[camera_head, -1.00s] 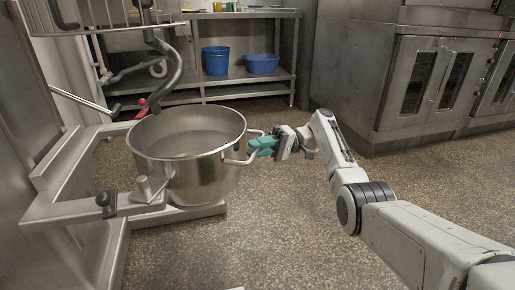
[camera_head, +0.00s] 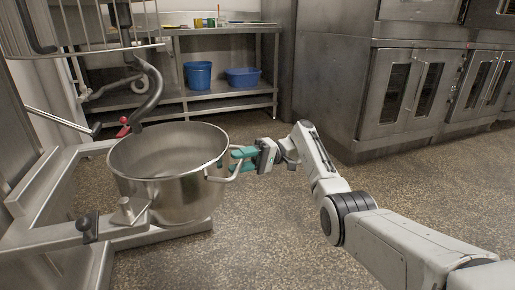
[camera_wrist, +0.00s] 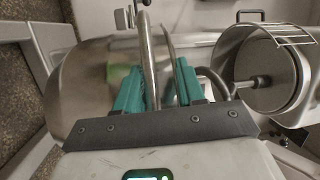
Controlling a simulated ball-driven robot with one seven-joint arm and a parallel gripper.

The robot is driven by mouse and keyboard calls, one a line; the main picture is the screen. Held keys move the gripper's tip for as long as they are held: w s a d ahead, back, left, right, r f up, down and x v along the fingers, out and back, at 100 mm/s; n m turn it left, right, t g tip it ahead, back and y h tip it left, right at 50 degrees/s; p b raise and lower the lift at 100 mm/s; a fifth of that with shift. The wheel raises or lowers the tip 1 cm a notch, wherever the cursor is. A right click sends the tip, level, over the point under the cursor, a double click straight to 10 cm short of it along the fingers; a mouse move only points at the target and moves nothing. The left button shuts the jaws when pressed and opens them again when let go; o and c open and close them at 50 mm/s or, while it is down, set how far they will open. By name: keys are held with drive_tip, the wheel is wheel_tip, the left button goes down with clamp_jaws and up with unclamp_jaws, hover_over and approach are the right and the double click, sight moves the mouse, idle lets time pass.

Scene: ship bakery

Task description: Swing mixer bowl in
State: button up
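The steel mixer bowl (camera_head: 165,192) sits upright in the mixer's frame (camera_head: 40,237) at the left in the head view. Its wire handle (camera_head: 217,179) sticks out on the right side. My gripper (camera_head: 236,160) is at this handle, its teal fingers on either side of the bar. In the wrist view the handle bar (camera_wrist: 148,55) runs between the fingers (camera_wrist: 158,88), close to the left one, with a gap to the right one. The fingers look open around the bar. The curved mixer hook (camera_head: 152,85) hangs above the bowl's back left part.
A red-knobbed lever (camera_head: 123,127) is behind the bowl, and a black-knobbed clamp (camera_head: 87,226) is on the frame in front. A steel shelf (camera_head: 170,103) with a blue bucket (camera_head: 198,75) and blue tub (camera_head: 242,77) stands behind. Ovens (camera_head: 400,95) stand at right. Floor between is clear.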

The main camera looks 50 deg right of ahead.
wheel_tip(320, 180, up, 3)
drive_tip(key=shift+r+p, duration=0.1)
drive_tip(key=shift+p, duration=1)
drive_tip(key=s+r+p, duration=0.1)
drive_tip(key=s+a+r+p, duration=0.1)
drive_tip(key=r+p, duration=0.1)
drive_tip(key=s+r+p, duration=0.2)
drive_tip(key=shift+s+a+r, duration=0.1)
drive_tip(key=shift+a, duration=0.15)
drive_tip(key=s+a+r+p, duration=0.2)
drive_tip(key=s+r+p, duration=0.1)
drive_tip(key=s, duration=0.5)
drive_tip(key=shift+a+r+p, duration=0.35)
drive_tip(key=shift+a+p, duration=0.05)
drive_tip(key=shift+p, duration=0.35)
drive_tip(key=shift+s+a, duration=0.15)
drive_tip(key=shift+s, duration=0.4)
